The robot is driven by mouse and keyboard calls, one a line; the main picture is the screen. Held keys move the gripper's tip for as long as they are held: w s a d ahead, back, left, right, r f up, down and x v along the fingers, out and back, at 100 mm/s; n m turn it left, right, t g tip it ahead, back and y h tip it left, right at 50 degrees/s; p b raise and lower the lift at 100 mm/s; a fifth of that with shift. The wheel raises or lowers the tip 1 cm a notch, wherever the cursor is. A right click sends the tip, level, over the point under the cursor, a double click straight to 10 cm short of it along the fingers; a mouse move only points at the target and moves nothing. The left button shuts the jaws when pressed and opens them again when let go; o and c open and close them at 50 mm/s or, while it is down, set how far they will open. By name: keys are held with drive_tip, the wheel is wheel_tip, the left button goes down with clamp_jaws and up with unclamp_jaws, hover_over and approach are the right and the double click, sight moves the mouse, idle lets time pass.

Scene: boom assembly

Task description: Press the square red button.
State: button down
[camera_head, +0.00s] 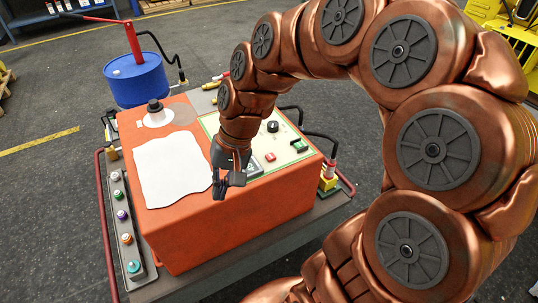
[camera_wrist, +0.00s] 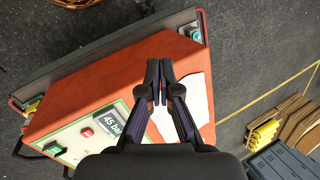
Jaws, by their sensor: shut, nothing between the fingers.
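The square red button (camera_head: 270,157) sits on the pale control panel (camera_head: 284,160) on top of the orange box, right of my gripper. It also shows in the wrist view (camera_wrist: 87,132), left of the fingers. My gripper (camera_head: 221,192) points down near the front of the box top, between the white sheet and the panel. In the wrist view the two fingertips (camera_wrist: 160,68) are together with nothing between them. The gripper is apart from the button. My arm covers part of the panel.
A black knob (camera_head: 272,126), a green switch (camera_head: 299,146) and a "45 bar" display (camera_wrist: 112,122) are near the button. A white sheet (camera_head: 172,168) lies on the orange box (camera_head: 225,225). A strip of round buttons (camera_head: 124,222) runs at left. A blue drum (camera_head: 137,80) stands behind.

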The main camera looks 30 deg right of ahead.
drive_tip(key=w+d+m+t+y, duration=0.2)
drive_tip(key=w+d+m, duration=0.2)
drive_tip(key=w, duration=0.6)
drive_tip(key=m+t+p, duration=0.3)
drive_tip(key=m+t, duration=0.2)
drive_tip(key=m, duration=0.7)
hover_over(272, 156)
wheel_tip(272, 156, down, 11)
drive_tip(key=shift+s+h, duration=0.1)
drive_tip(key=shift+h, duration=0.3)
drive_tip(key=shift+b, duration=0.3)
drive_tip(key=shift+f+b, duration=2.35)
drive_tip(key=shift+f, duration=2)
drive_tip(key=shift+f, duration=0.15)
drive_tip(key=shift+f, duration=0.3)
